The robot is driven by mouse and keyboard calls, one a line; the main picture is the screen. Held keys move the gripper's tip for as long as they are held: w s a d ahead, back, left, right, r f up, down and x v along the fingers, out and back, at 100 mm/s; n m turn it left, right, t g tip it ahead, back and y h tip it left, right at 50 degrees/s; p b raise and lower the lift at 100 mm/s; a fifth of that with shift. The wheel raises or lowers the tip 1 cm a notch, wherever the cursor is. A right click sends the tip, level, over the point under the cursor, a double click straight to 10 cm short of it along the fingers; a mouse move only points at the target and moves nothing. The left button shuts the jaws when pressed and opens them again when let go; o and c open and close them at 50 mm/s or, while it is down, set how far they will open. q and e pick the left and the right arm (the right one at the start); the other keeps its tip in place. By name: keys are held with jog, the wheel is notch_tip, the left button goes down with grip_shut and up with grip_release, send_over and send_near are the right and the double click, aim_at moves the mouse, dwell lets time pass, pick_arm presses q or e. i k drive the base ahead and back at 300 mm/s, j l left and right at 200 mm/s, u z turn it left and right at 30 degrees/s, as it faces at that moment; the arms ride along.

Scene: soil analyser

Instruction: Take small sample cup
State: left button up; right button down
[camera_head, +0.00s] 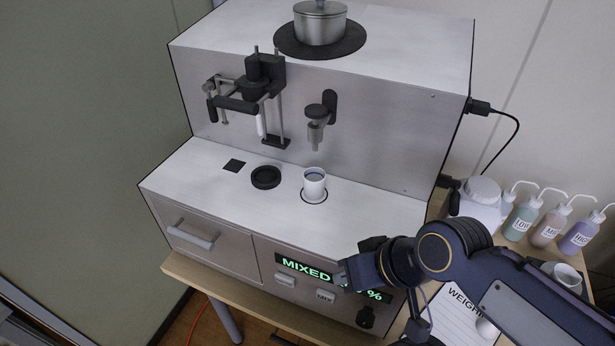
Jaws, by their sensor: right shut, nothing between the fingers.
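A small white cup (314,185) stands upright in a round ring on the analyser's ledge, under the nozzle. Its contents look bluish-grey. Another white cup (567,275) stands on the table at the far right, partly hidden behind my right arm. My right gripper (352,272) is in front of the analyser's lower front, below and to the right of the cup on the ledge and apart from it. It is shut and empty, and covers part of the display. My left gripper is not in view.
The analyser's display (305,269) reads "MIXED" and a partly hidden percentage. A black round holder (265,177) sits left of the cup, below the black clamp mechanism (250,90). A metal nozzle (317,132) hangs above the cup. Several labelled bottles (548,226) stand at right.

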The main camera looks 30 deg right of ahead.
aim_at(314, 178)
jog(key=i+j, duration=0.15)
jog(key=j, duration=0.25)
jog(key=j+z, duration=0.2)
jog(key=z, duration=0.2)
jog(key=j+z, duration=0.25)
jog(key=z, duration=0.15)
jog(key=j+z, duration=0.25)
jog(key=z, duration=0.2)
jog(key=i+l+z, duration=0.15)
jog(key=i+z, duration=0.25)
jog(key=i, duration=0.15)
